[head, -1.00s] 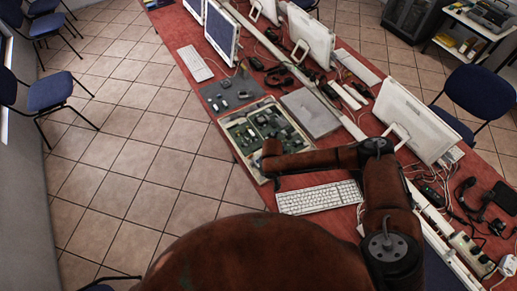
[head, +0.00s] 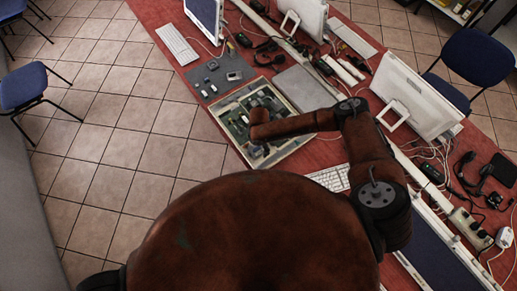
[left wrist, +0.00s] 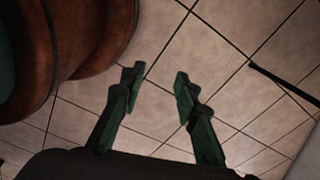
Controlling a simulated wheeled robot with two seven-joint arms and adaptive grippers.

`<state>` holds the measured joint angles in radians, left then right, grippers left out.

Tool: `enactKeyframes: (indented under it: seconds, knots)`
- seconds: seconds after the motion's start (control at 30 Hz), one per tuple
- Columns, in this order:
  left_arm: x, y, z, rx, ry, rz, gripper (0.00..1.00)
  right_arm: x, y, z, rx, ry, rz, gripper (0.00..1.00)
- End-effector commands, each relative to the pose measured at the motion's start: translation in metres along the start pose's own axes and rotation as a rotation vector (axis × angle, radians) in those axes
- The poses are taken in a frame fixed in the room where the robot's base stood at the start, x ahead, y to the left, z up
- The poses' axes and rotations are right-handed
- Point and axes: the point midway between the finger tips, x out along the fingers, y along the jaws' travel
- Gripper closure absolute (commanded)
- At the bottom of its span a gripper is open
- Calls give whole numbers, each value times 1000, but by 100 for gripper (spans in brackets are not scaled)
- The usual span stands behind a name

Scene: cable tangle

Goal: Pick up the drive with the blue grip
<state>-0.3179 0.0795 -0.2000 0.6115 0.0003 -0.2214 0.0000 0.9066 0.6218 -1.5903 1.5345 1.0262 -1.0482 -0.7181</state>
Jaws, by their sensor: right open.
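Several small drives or parts lie on a dark grey mat (head: 221,73) and in a shallow pale-rimmed tray (head: 283,153) on the red table. They are too small to tell which one has the blue grip. My right gripper (head: 257,150) points down over the near part of the tray. It is seen from above, its fingertips are mostly hidden by the wrist, and nothing shows held in it. My left gripper (left wrist: 157,76) is open and empty above the tiled floor, away from the table.
A grey closed laptop-like slab (head: 305,90) lies beyond the tray. A white keyboard (head: 330,178) is partly hidden under my right arm. Monitors (head: 415,105), cables and a power strip (head: 470,228) crowd the table's middle. Blue chairs (head: 28,87) stand at left; the floor between is clear.

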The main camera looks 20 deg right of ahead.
Motion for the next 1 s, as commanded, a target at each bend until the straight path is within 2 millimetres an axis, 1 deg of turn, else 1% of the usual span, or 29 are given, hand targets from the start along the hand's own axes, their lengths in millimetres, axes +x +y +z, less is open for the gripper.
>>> enactKeyframes:
  seconds: [0.03,0.07,0.13,0.17,0.3,0.4,0.5,0.6,0.8,1.0]
  knots:
    - [-3,0,7,-2,-8,0,71,6,3,0,1,-3,-1,34]
    - [-4,1,9,-2,-11,1,71,10,4,1,1,-2,0,34]
    - [-4,0,7,-1,-9,0,71,21,4,1,2,-2,-2,34]
    - [-4,0,2,0,-4,0,71,24,3,1,3,-1,-2,34]
    - [-3,-3,-33,8,38,-3,71,30,3,2,3,-1,-1,34]
    - [-4,-4,-45,10,56,-3,71,30,3,2,2,-1,-1,34]
    - [-4,-4,-40,9,49,-3,71,30,3,2,3,-1,-1,35]
    - [-3,-3,-31,7,37,-2,71,30,3,2,3,-1,-1,42]
    - [-4,-2,-18,4,22,-2,71,30,3,2,3,-1,-1,56]
    - [-4,-2,-14,3,16,-1,71,30,3,2,3,-1,-1,70]
